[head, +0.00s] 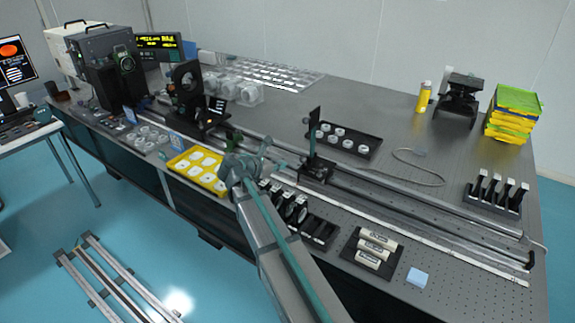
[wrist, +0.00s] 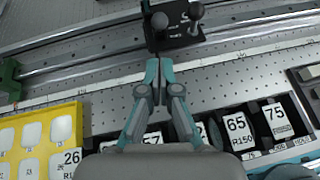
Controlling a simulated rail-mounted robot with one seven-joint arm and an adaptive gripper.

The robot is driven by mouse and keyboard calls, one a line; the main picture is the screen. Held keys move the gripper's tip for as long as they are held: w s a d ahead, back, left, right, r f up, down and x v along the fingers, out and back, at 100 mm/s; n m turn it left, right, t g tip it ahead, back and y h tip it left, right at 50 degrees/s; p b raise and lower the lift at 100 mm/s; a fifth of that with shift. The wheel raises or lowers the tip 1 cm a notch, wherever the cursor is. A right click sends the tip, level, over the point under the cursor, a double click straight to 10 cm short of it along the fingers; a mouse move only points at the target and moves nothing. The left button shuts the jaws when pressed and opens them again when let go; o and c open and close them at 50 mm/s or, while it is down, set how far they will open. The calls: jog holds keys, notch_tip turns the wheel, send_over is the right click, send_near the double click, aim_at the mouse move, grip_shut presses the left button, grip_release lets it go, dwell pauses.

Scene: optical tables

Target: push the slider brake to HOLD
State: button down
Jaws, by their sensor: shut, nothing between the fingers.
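The slider (head: 316,170) is a black carriage on the long rail, carrying an upright dark plate in the head view. In the wrist view its black base (wrist: 174,40) is at the top centre, with two round-ended knobs or levers, a left one (wrist: 160,21) and a right one (wrist: 195,11). I cannot tell which is the brake, and no HOLD marking is readable. My gripper (wrist: 160,66) is shut and empty, its teal fingertips just in front of the slider's near edge in the picture. Whether they touch it is unclear. In the head view my gripper (head: 284,164) is left of the slider.
The rail (head: 410,195) runs along the optical table. A yellow tray (head: 197,171) is left of my gripper, and a rack of numbered black holders (wrist: 237,131) lies below it in the wrist view. A black tray of round parts (head: 345,141) is behind the slider.

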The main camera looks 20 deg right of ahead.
aim_at(304, 162)
jog(key=p+x, duration=0.2)
jog(key=x, duration=0.7)
jog(key=shift+w+d, duration=0.1)
jog(key=shift+d+r+y+p, duration=0.2)
jog(key=shift+y+p, duration=0.1)
jog(key=shift+p, duration=0.4)
